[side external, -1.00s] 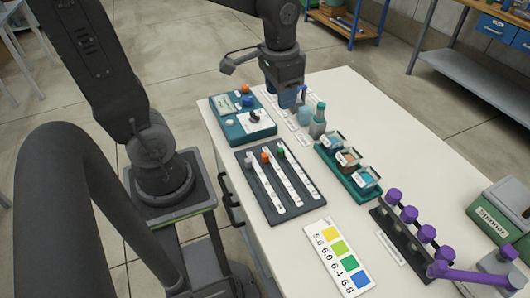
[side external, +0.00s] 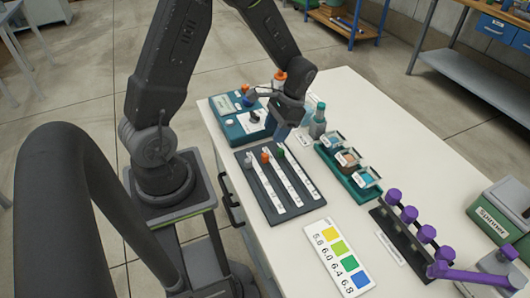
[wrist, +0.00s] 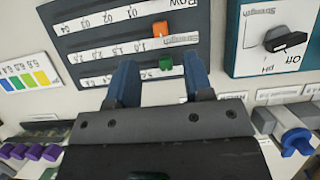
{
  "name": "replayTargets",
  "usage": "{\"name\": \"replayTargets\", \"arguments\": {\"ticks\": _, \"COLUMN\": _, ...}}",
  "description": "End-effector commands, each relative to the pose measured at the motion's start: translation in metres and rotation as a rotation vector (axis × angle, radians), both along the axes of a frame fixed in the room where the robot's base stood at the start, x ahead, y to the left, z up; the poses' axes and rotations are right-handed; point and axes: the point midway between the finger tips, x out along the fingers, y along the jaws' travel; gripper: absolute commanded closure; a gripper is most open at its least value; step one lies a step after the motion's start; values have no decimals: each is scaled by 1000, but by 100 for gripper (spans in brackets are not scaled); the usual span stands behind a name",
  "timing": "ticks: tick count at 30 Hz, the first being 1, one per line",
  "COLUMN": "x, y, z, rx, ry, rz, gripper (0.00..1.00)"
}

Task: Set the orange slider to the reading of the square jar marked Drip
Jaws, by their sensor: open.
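The orange slider (side external: 265,155) sits near the far end of the middle track on a dark slider board (side external: 254,182). In the wrist view the orange slider (wrist: 160,29) lies beyond the green slider (wrist: 166,62). My gripper (side external: 283,131) is open and empty, just past the board's far end. In the wrist view my gripper (wrist: 160,77) has its blue fingers spread, with the green slider ahead between them. Three square jars stand in a green tray: a blue one (side external: 333,143), a brown one (side external: 348,159) and a teal one (side external: 366,178). Their labels are too small to read.
A teal control panel (side external: 235,128) with knobs stands beyond the board. A bottle (side external: 318,122) stands close to my gripper's right. A rack with purple caps (side external: 428,233) is at right.

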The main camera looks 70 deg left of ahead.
Motion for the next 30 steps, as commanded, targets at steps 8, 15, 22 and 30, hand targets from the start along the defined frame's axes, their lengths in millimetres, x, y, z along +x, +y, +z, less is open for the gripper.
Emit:
{"name": "replayTargets", "arguments": {"ticks": 8, "x": -22, "y": 0, "z": -52, "rx": -2, "ry": 4, "rz": 1, "gripper": 53}}
{"name": "replayTargets", "arguments": {"ticks": 15, "x": -32, "y": 0, "z": -75, "rx": -1, "ry": 1, "rz": 0, "gripper": 53}}
{"name": "replayTargets", "arguments": {"ticks": 22, "x": -33, "y": 0, "z": -79, "rx": 0, "ry": -2, "rz": 0, "gripper": 53}}
{"name": "replayTargets", "arguments": {"ticks": 30, "x": -33, "y": 0, "z": -79, "rx": 0, "ry": -1, "rz": 0, "gripper": 67}}
